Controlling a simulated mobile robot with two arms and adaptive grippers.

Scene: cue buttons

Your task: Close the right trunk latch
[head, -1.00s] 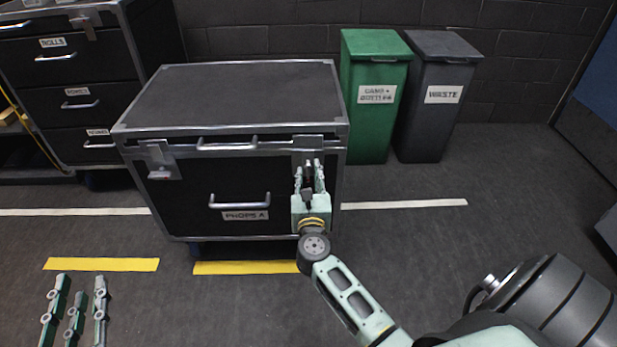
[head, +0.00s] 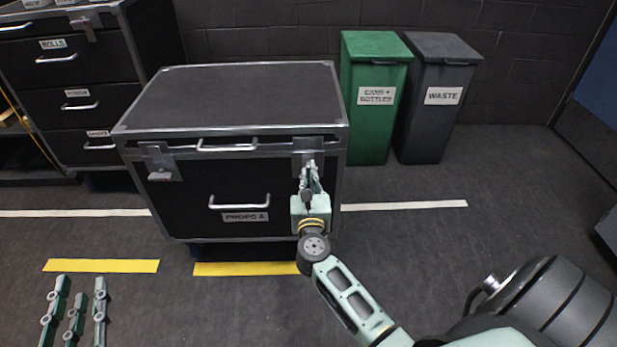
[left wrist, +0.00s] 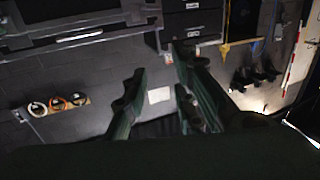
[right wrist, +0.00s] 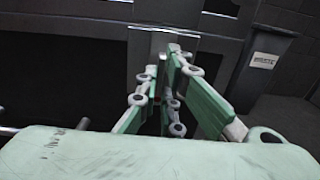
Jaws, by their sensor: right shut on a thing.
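The black trunk (head: 185,195) with metal edges and a "PROPS A" label stands in the head view with its lid down. Its right latch (head: 307,144) is at the front right, just under the lid edge; its lower part is hidden by my right gripper (head: 312,170). That gripper is upright against the trunk front, fingers drawn together on the right latch. The right wrist view shows the fingers (right wrist: 166,75) in front of the latch plate (right wrist: 160,42). My left gripper (head: 75,290) is open and empty at the lower left, fingers apart in the left wrist view (left wrist: 158,95).
The left latch (head: 160,162) sticks out on the trunk's front left. A drawer handle (head: 240,202) and a lid handle (head: 227,146) jut from the front. A green bin (head: 372,115) and a grey bin (head: 436,120) stand behind right.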

